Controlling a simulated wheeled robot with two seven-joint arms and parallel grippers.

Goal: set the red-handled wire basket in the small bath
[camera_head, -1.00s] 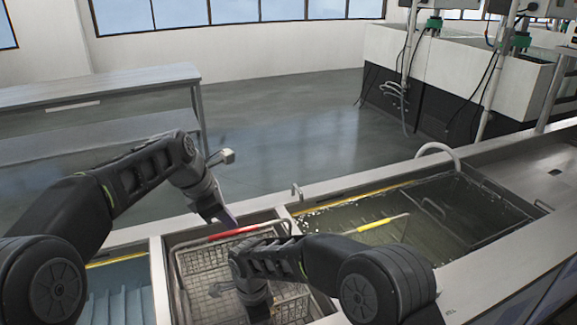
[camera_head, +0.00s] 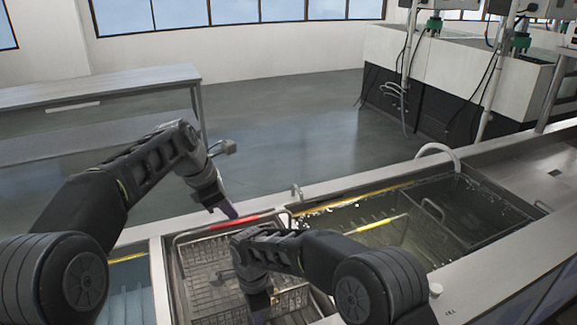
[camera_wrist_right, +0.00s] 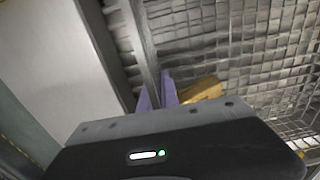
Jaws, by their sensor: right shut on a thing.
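The red-handled wire basket (camera_head: 207,268) is in the narrow middle compartment (camera_head: 158,285) of the steel counter, its rim near the compartment's top. Its red grip (camera_head: 250,221) is on the far side. My left gripper (camera_head: 231,211) is at this red grip; whether its fingers are closed is hidden. My right gripper (camera_head: 262,310) reaches down to the basket's near part. In the right wrist view its purple fingers (camera_wrist_right: 158,92) are shut on the basket, beside the wire mesh; the exact contact is hard to see.
A larger liquid-filled tank (camera_head: 478,240) lies to the right, with a yellow-handled basket (camera_head: 402,238) in it. A blue-lined compartment (camera_head: 125,290) lies to the left. A faucet-like pipe (camera_head: 440,150) stands at the far edge. A table (camera_head: 100,85) stands behind.

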